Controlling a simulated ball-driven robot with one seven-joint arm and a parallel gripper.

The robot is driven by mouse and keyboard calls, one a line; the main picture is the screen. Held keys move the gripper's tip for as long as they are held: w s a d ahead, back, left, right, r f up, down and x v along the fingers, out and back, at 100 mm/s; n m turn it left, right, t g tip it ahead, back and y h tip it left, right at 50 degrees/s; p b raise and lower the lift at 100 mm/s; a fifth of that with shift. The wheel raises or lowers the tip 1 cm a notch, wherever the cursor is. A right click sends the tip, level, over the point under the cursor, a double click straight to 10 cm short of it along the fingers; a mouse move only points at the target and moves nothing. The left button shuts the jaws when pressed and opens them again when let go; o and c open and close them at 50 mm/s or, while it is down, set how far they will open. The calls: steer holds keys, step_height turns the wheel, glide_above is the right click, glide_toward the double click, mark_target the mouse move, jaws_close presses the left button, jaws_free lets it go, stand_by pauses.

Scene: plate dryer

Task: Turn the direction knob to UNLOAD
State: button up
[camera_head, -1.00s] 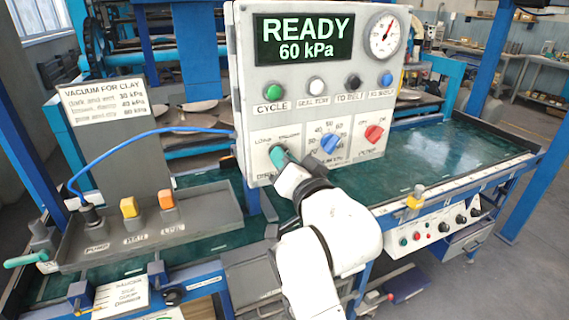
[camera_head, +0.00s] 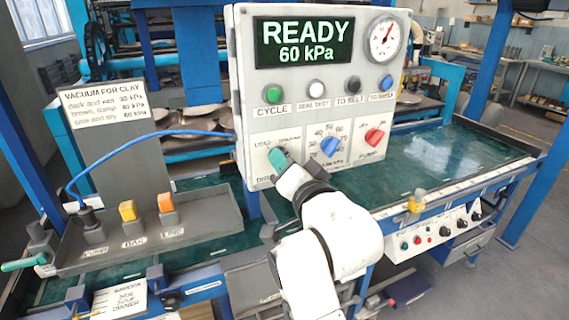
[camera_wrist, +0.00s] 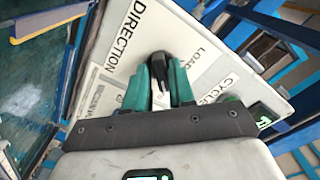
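The grey control panel (camera_head: 246,110) shows "READY 60 kPa" on its screen. The direction knob (camera_wrist: 159,67) is black in the wrist view, beside the labels "DIRECTION" and "LOAD". My gripper (camera_wrist: 159,76) has its two green fingers on either side of the knob, with the knob filling the gap, so it looks shut on it. In the head view my gripper (camera_head: 279,158) covers the knob at the panel's lower left, below the words "LOAD" and "UNLOAD". Which label the knob points to cannot be told.
A blue pressure knob (camera_head: 330,147) and a red pump knob (camera_head: 374,138) sit right of my gripper. Green (camera_head: 273,93), white (camera_head: 316,89), black (camera_head: 353,86) and blue (camera_head: 386,82) buttons are above. A tray of plugs (camera_head: 205,232) stands left.

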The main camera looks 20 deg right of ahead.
steer(key=shift+o, duration=1.3)
steer(key=shift+s, duration=0.1)
steer(key=s+b, duration=0.1)
steer(key=s, duration=0.9)
steer(key=shift+s+b, duration=0.3)
steer(key=shift+b, duration=0.05)
